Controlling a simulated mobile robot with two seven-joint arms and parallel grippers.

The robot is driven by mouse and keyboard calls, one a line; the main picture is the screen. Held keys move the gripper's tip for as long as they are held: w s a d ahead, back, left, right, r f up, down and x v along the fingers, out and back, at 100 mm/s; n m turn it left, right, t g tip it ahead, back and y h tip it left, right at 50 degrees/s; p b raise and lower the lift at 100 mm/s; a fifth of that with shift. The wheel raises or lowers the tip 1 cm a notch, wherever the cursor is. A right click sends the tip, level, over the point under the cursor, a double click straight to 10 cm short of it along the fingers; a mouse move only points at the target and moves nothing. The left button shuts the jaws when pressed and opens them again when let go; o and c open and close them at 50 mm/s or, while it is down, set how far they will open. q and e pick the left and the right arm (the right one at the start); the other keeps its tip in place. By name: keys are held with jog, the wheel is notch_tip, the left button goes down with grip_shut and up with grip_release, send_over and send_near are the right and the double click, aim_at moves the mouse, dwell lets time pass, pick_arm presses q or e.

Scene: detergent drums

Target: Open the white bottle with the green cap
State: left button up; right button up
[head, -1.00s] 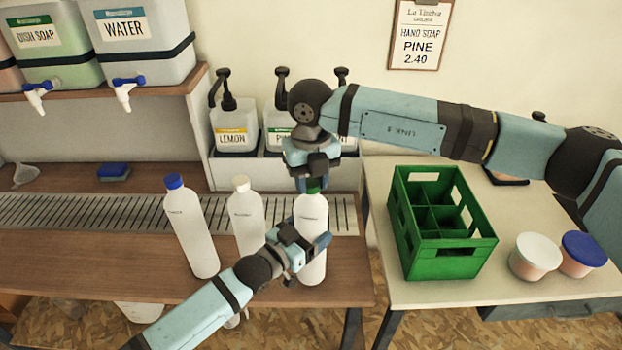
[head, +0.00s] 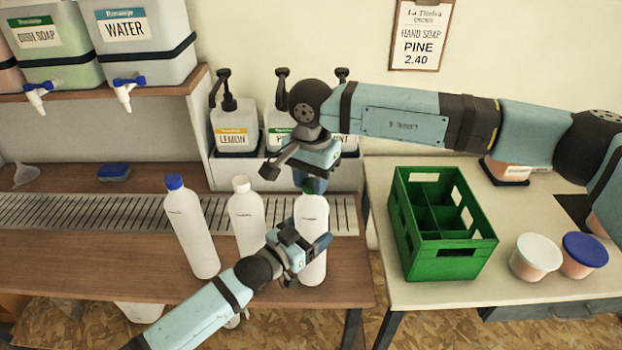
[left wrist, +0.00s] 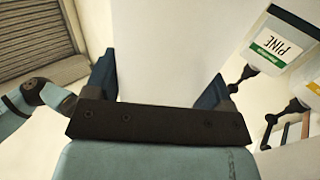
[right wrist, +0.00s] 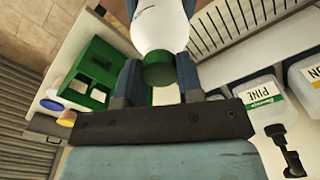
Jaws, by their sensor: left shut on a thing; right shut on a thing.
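The white bottle with the green cap (head: 313,215) stands upright near the right end of the wooden counter. My left gripper (head: 308,243) is shut on the bottle's body from the left; the white body also fills the middle of the left wrist view (left wrist: 165,50). My right gripper (head: 314,182) is above the bottle, shut on the green cap (right wrist: 158,72), which shows between its fingers in the right wrist view. The cap is mostly hidden in the head view. I cannot tell whether it is loose from the neck.
A white-capped bottle (head: 246,217) and a blue-capped bottle (head: 190,228) stand to the left. Pump containers (head: 235,128) are behind. A green crate (head: 440,262) and two tubs (head: 535,258) sit on the right table.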

aim_at(311, 182)
jog(key=n, duration=1)
jog(key=shift+n, duration=0.3)
jog(key=shift+r, duration=0.3)
jog(key=shift+r, duration=0.9)
jog(key=shift+r, duration=2)
pick_arm(q)
jog(key=o, duration=1.7)
